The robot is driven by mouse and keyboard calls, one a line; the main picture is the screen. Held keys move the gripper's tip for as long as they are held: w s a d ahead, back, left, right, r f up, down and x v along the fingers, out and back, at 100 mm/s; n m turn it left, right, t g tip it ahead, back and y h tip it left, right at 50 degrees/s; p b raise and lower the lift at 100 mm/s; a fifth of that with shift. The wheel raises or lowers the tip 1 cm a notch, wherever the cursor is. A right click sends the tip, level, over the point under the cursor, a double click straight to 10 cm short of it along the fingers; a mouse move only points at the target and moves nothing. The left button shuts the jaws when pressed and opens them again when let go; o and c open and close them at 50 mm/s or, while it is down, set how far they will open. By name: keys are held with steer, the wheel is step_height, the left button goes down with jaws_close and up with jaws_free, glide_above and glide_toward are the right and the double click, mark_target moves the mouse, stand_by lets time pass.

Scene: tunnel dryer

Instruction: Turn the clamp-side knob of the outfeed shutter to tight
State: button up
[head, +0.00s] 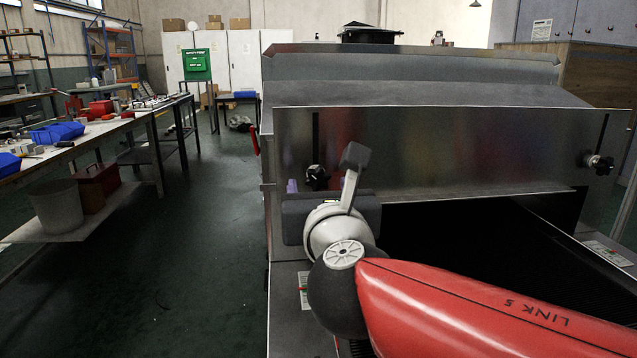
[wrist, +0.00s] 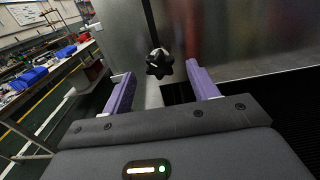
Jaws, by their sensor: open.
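The outfeed shutter (head: 440,145) is a broad bare metal plate across the end of the dryer. A black lobed knob (head: 316,175) sits at the lower end of a dark vertical slot on its left. In the wrist view this knob (wrist: 159,62) appears between and just beyond the purple fingertips. A second knob (head: 598,163) sits on a slot at the right. No label shows which is the clamp-side one. My gripper (wrist: 160,70) is open and empty, facing the left knob without visible contact. In the head view my arm hides most of the gripper.
The dark conveyor opening (head: 470,235) lies below the shutter, with my red arm link crossing in front. A red handle (head: 254,140) projects from the dryer's left side. The floor (head: 190,250) at left is clear, up to a cluttered workbench (head: 100,128).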

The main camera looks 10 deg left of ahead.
steer(key=shift+x, duration=1.2)
steer(key=c, duration=1)
steer(key=shift+f+m+b, duration=0.1)
steer(key=shift+m+b, duration=0.2)
steer(key=shift+b, duration=0.1)
